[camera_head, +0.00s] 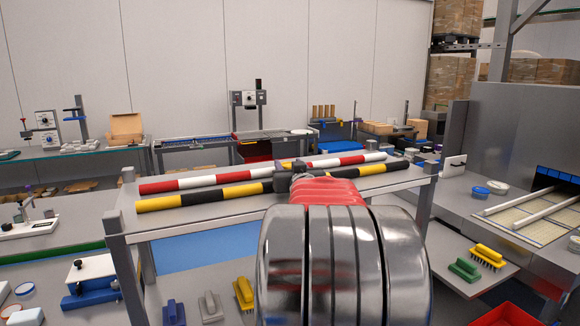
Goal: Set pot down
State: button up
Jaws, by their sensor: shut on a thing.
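My arm reaches forward from the bottom middle and hides much of the work area. My gripper (284,181) is a small dark shape past the arm's red part, seen from behind at the middle of the striped poles. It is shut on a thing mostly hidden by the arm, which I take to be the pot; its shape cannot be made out. A yellow-and-black pole (243,191) and a red-and-white pole (200,182) lie side by side across a grey bench (158,222). Whether the gripper touches the poles cannot be told.
Grey posts (122,262) stand at the bench's corners. Below are blue, grey and yellow brushes (244,292), with green and yellow ones (488,256) at right. A grey machine (530,130) stands at right. The bench's left part behind the poles is clear.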

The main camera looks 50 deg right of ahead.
jog(key=shift+f, duration=0.1)
jog(key=o, duration=1.2)
jog(key=shift+c, duration=0.2)
jog(key=shift+v, duration=6)
jog(key=shift+c, duration=0.3)
